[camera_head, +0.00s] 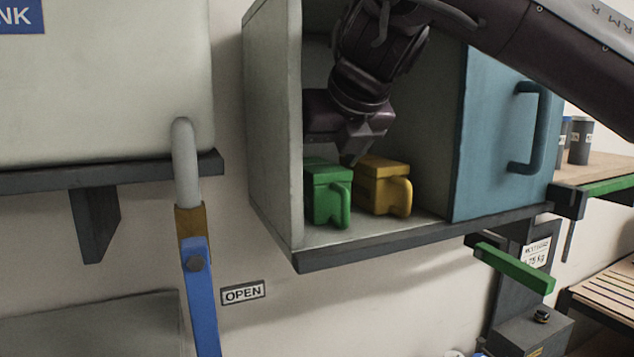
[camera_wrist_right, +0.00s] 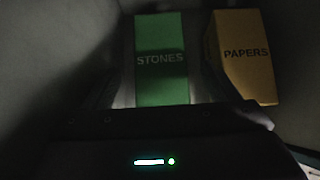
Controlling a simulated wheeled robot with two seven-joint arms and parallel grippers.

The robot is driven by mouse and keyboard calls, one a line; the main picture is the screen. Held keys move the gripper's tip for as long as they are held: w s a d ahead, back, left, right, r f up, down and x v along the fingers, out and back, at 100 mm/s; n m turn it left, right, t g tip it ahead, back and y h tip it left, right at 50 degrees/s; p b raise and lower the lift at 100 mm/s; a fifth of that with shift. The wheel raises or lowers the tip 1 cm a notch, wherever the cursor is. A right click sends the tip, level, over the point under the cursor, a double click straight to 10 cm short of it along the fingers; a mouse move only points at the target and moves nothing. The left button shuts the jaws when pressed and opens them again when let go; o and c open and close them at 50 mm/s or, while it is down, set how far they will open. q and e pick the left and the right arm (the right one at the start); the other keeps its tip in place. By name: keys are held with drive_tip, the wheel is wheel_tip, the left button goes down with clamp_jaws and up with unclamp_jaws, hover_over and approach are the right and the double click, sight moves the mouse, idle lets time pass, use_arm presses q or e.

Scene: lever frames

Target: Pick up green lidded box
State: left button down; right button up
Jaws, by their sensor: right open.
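The green lidded box (camera_head: 326,195) stands upright in the open cabinet on its floor, with its handle facing out. In the right wrist view its lid (camera_wrist_right: 160,65) reads "STONES". My right gripper (camera_head: 348,148) is inside the cabinet, above and just behind the green box's top in the picture. It is open and holds nothing. In the wrist view dim finger shapes flank the green lid; whether they touch it is too dark to tell. My left gripper is not in view.
A yellow box (camera_head: 383,188) stands close to the right of the green one; its lid reads "PAPERS" (camera_wrist_right: 243,55). The cabinet's left wall (camera_head: 273,120) is close to the green box. A blue door (camera_head: 500,140) with a handle is on the right. A blue lever (camera_head: 201,300) stands lower left.

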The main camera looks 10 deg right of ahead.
sight(318, 165)
drive_tip(key=x, duration=0.3)
drive_tip(key=shift+w+f+p, duration=0.25)
drive_tip(key=shift+p, duration=0.05)
drive_tip(key=shift+w+f, duration=0.25)
drive_tip(key=shift+w, duration=0.15)
drive_tip(key=shift+s+r, duration=0.1)
drive_tip(key=shift+s, duration=0.2)
drive_tip(key=c, duration=0.5)
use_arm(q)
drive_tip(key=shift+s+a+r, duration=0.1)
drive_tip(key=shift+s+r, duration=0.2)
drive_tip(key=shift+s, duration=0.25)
use_arm(e)
drive_tip(key=shift+w, duration=0.1)
drive_tip(key=c, duration=0.7)
